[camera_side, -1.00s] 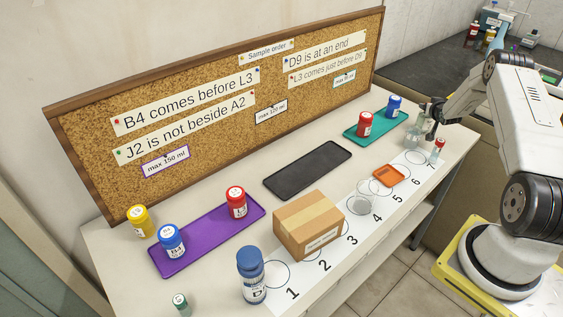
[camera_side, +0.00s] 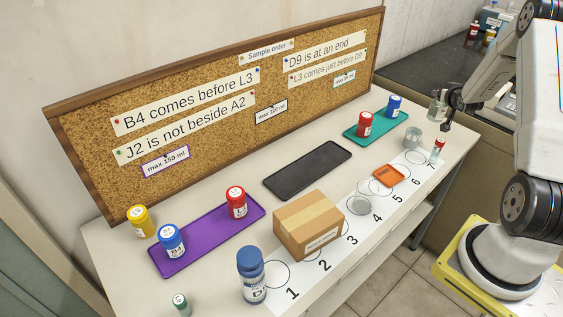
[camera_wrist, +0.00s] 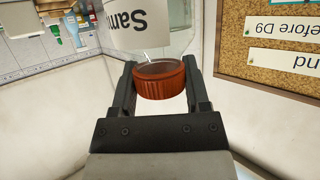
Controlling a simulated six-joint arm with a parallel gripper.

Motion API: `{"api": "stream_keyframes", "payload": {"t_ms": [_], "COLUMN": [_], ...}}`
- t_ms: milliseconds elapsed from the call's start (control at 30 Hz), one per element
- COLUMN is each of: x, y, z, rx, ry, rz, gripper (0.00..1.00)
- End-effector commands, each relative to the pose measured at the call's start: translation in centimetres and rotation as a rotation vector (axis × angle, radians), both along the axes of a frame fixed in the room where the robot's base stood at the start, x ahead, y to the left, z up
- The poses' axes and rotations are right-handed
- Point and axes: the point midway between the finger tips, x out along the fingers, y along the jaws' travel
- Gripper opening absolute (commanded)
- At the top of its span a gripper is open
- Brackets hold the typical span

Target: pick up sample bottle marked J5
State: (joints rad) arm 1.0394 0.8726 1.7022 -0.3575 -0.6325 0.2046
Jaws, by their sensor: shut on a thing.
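My gripper (camera_side: 446,108) is raised above the far right end of the bench. It is shut on a clear bottle (camera_side: 436,104). In the wrist view the fingers (camera_wrist: 158,88) clasp the bottle's ridged red-brown cap (camera_wrist: 161,82). A white label reading "Sam" (camera_wrist: 138,22) shows on the clear body beyond it; the rest of the label is cut off. No J5 mark is readable on any bottle in view.
A clear beaker (camera_side: 413,138) and a small red-capped vial (camera_side: 437,151) stand below the gripper. A teal tray (camera_side: 379,128) holds red and blue bottles. The black mat (camera_side: 307,170) is empty.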

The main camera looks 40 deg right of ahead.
Motion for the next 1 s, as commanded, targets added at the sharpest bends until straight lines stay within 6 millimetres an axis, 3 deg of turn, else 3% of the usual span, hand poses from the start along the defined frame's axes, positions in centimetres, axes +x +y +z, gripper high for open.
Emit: {"api": "stream_keyframes", "payload": {"t_ms": [500, 1000], "x": [-3.8, -4.3], "y": [4.2, 4.8], "z": [2.7, 3.0], "rx": [-0.002, -0.002], "ry": [-0.002, -0.002], "rz": [-0.001, 0.0], "gripper": [0.0, 0.0]}}
